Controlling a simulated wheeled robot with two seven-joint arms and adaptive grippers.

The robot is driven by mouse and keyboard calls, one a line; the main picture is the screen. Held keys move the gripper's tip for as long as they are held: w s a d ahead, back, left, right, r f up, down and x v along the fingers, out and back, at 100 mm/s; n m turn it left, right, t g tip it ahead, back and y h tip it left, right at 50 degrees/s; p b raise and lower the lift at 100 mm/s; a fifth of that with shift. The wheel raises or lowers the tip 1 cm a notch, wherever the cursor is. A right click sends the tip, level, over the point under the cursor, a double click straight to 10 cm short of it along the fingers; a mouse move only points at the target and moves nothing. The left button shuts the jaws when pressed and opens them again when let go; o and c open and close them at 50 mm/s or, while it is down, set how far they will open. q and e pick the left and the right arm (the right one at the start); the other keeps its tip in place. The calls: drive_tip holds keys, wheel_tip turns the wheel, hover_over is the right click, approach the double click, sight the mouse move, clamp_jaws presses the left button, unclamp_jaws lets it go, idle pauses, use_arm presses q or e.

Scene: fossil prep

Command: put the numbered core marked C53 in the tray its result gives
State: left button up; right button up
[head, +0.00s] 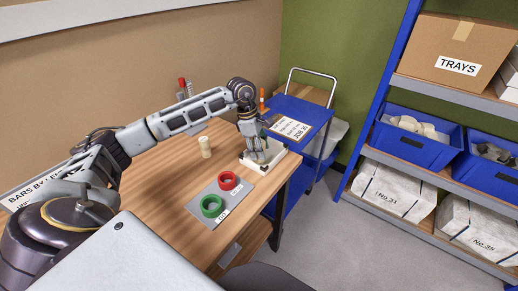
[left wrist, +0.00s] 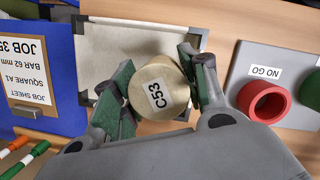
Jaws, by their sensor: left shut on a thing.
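My left gripper (head: 259,157) is shut on the core marked C53 (left wrist: 157,92), a pale round cylinder with its label facing the left wrist camera. In that view green-padded fingers (left wrist: 160,82) stand on either side of it. The core is over a white pad with black corners (head: 276,149); I cannot tell if it touches the pad. The pad also shows in the left wrist view (left wrist: 105,45). A grey gauge board (head: 238,200) holds a red ring (head: 228,181) by the NO GO label and a green ring (head: 212,206). My right gripper is out of view.
Another pale cylinder (head: 205,146) stands on the wooden table (head: 165,185). A blue cart (head: 318,112) with a job sheet (left wrist: 27,72) reading BAR 62 mm is beyond the table end. Shelves (head: 432,95) at right hold a TRAYS box (head: 455,50), blue bins and wrapped blocks.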

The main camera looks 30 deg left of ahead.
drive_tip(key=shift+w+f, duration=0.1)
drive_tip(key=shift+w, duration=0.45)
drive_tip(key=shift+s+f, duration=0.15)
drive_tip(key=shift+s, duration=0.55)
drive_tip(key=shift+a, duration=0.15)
use_arm(q)
drive_tip(key=shift+f+b, duration=0.3)
drive_tip(key=shift+b, duration=0.15)
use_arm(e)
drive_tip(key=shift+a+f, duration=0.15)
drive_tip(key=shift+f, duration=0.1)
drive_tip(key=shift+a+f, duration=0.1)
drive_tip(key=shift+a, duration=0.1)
use_arm(q)
drive_tip(key=shift+f, duration=0.1)
